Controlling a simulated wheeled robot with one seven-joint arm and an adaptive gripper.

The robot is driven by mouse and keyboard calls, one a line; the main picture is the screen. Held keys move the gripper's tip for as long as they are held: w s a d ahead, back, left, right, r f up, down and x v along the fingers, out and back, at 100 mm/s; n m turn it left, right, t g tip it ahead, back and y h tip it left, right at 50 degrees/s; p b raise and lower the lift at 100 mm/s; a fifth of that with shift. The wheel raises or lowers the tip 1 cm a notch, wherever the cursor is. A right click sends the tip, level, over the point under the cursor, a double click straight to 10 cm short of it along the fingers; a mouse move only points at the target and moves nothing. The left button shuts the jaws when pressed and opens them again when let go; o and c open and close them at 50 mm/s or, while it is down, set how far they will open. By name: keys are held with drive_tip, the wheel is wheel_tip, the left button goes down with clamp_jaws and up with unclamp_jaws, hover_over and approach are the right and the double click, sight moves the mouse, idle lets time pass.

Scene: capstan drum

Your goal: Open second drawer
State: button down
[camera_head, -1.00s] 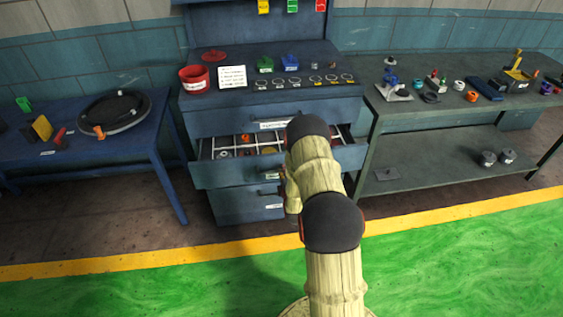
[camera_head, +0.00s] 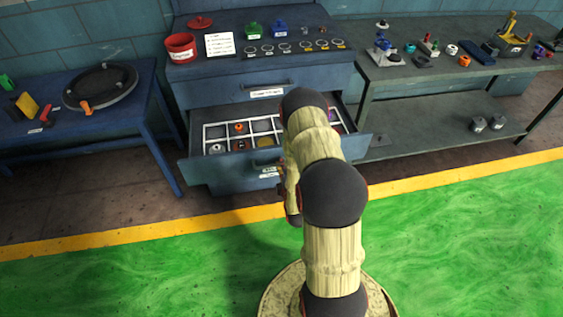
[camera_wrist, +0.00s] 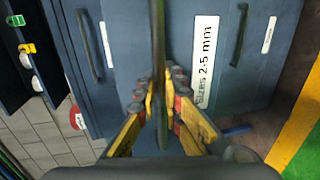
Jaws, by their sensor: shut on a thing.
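The second drawer (camera_head: 222,170) of the blue cabinet stands pulled out in the head view. Its white-divided compartments hold small parts. In the wrist view its blue front fills the middle, with a white label reading "Sizes 2-5 mm" (camera_wrist: 205,60). My gripper (camera_wrist: 160,88) is shut on the drawer's handle (camera_wrist: 158,35), a dark bar running up the picture between the yellow fingers. In the head view my arm hides most of the gripper and the right-middle part of the drawer.
The top drawer (camera_head: 235,90) is shut. A red pot (camera_head: 181,48) stands on the cabinet top. A blue table (camera_head: 55,122) is at left, a grey workbench (camera_head: 425,70) close at right. The green floor (camera_head: 130,275) in front is clear.

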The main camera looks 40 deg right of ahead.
drive_tip(key=shift+f, duration=0.1)
drive_tip(key=c, duration=1.9)
unclamp_jaws()
drive_tip(key=v, duration=1.2)
